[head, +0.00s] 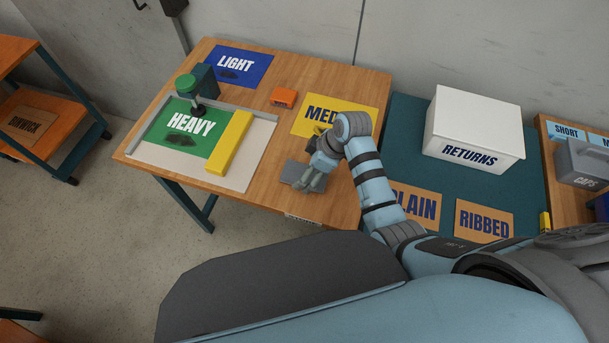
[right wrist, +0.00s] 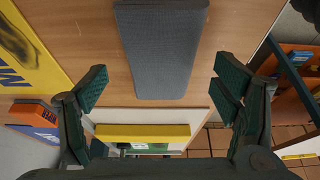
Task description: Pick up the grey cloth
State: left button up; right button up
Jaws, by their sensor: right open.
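The grey cloth (head: 290,171) lies flat on the wooden table near its front edge, partly hidden by my right gripper in the head view. In the right wrist view the cloth (right wrist: 163,50) is a folded grey rectangle running up past the top edge. My right gripper (head: 312,182) hangs over the cloth in the head view. In the right wrist view the gripper (right wrist: 160,88) is open, with its fingers spread wide on either side of the cloth's near end and nothing between them gripped. My left gripper is not in view.
A yellow bar (head: 229,142) and a green HEAVY mat (head: 190,128) lie on a white board to the left. An orange block (head: 283,97) and a yellow mat (head: 350,116) are behind. A white RETURNS box (head: 474,125) stands on the right-hand table.

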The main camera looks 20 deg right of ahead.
jog(key=shift+x, duration=1.2)
jog(key=shift+s+d+r, duration=0.15)
jog(key=shift+s, duration=0.05)
jog(key=shift+c, duration=0.2)
jog(key=c, duration=1.2)
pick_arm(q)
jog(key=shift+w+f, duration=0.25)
pick_arm(e)
jog(key=shift+r, duration=0.1)
pick_arm(q)
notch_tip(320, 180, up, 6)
jog(key=p, duration=0.6)
pick_arm(e)
notch_tip(320, 180, up, 20)
